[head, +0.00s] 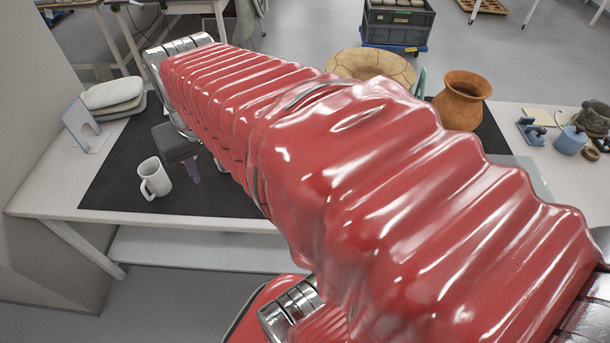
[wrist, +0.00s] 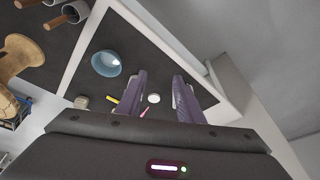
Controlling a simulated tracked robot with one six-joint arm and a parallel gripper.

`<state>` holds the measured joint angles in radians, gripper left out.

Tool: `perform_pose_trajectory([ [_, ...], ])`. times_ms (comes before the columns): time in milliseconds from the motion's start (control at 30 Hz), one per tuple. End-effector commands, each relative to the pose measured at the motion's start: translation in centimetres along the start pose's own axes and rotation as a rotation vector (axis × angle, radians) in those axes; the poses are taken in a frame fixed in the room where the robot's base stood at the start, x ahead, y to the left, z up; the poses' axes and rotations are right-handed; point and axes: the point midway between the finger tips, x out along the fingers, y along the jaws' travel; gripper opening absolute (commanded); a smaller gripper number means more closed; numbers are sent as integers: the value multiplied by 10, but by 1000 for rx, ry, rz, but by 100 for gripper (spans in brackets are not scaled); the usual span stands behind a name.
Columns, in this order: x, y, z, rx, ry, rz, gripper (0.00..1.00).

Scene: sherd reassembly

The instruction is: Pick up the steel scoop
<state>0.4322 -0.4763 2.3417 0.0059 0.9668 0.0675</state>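I cannot make out the steel scoop with certainty in either view. In the wrist view, two grey cup-like things with brown handles lie at the upper left, one of them a grey cup (wrist: 76,11); I cannot tell whether either is the scoop. My gripper (wrist: 160,82) is open, its two purple fingers apart with nothing held between them. Beyond and between the fingers show a small white round thing (wrist: 154,98) and a pink piece (wrist: 144,112). In the head view, my gripper (head: 194,178) is partly hidden by my red-sleeved arm, above the dark mat (head: 225,203).
A white mug (head: 154,178) stands on the mat, left of my gripper. An orange-brown jar (head: 461,100) stands at the right. A blue bowl (wrist: 106,64) shows in the wrist view. My arm hides the table's middle.

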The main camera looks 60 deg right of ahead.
Motion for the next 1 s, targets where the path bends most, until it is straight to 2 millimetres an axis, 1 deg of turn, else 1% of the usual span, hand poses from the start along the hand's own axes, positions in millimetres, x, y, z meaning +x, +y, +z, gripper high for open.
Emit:
perform_pose_trajectory([
  [33, 4, 15, -5, 53, -19, 16, 34],
  [233, 16, 70, -18, 244, -83, 64, 34],
  [467, 29, 139, -19, 474, -152, 109, 34],
  [567, 34, 169, -15, 574, -182, 126, 34],
  [700, 40, 213, -5, 714, -222, 145, 34],
  [800, 44, 239, 4, 801, -247, 155, 34],
  [900, 46, 258, 12, 864, -264, 162, 34],
  [1000, 47, 268, 16, 897, -273, 165, 34],
])
